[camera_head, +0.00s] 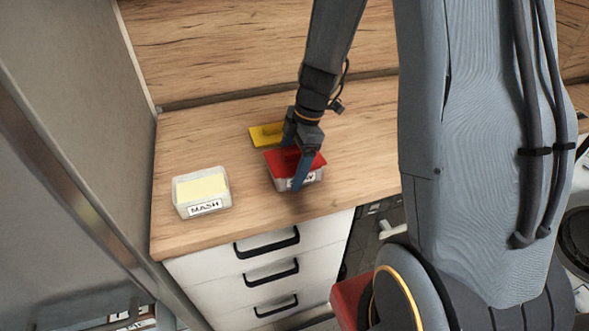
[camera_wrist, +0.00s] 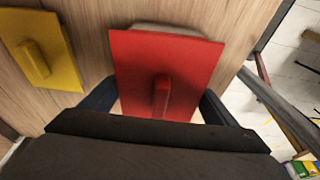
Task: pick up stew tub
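The stew tub (camera_head: 284,184) is a clear-white box on the counter with a red lid (camera_head: 313,162) on top. Its front label is partly covered, with only the last letters showing. In the wrist view the red lid (camera_wrist: 190,65) has a raised handle, and a pale tub edge (camera_wrist: 165,29) shows beyond it. My gripper (camera_head: 296,160) is over the tub, one finger in front of the label and the other toward the back. In the wrist view its fingers are spread wide on either side of the lid; their tips are hidden, and contact with the tub is unclear.
A yellow lid (camera_head: 264,134) with a handle lies on the counter behind the stew tub. A tub labelled MASH (camera_head: 205,208) with pale yellow contents stands to the left. The wood splashback (camera_head: 220,50) rises behind; drawers (camera_head: 265,270) are below. Counter between the tubs is clear.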

